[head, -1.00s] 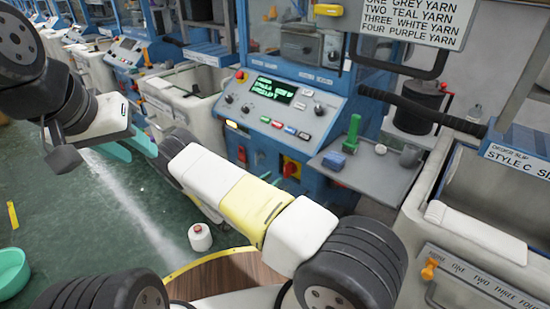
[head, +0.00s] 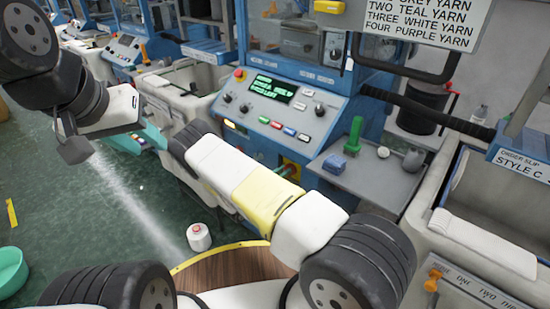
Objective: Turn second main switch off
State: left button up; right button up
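The red-and-yellow main switch (head: 291,168) is low on the front of the near blue knitting machine (head: 322,185). My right arm partly covers it, so its setting is unclear.
The control panel (head: 272,100) has a lit display, knobs and coloured buttons. A grey side shelf (head: 375,178) holds a green tool, a blue block and small cups. A yarn cone (head: 199,238) stands on the floor. Grey bins flank the machine.

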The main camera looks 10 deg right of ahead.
grip_shut()
jog(key=shift+n, duration=0.3)
jog(key=shift+w+a+f+n, duration=0.25)
jog(key=shift+f+n, duration=0.1)
jog(key=shift+n, duration=2.5)
jog(key=shift+w+a+f+n, duration=0.2)
jog(key=shift+w+f+n, duration=0.1)
jog(key=shift+n, duration=2.6)
jog(key=shift+w+a+f+n, duration=0.25)
jog(key=shift+f+n, duration=0.1)
jog(key=shift+n, duration=2.5)
jog(key=o, duration=0.7)
grip_release()
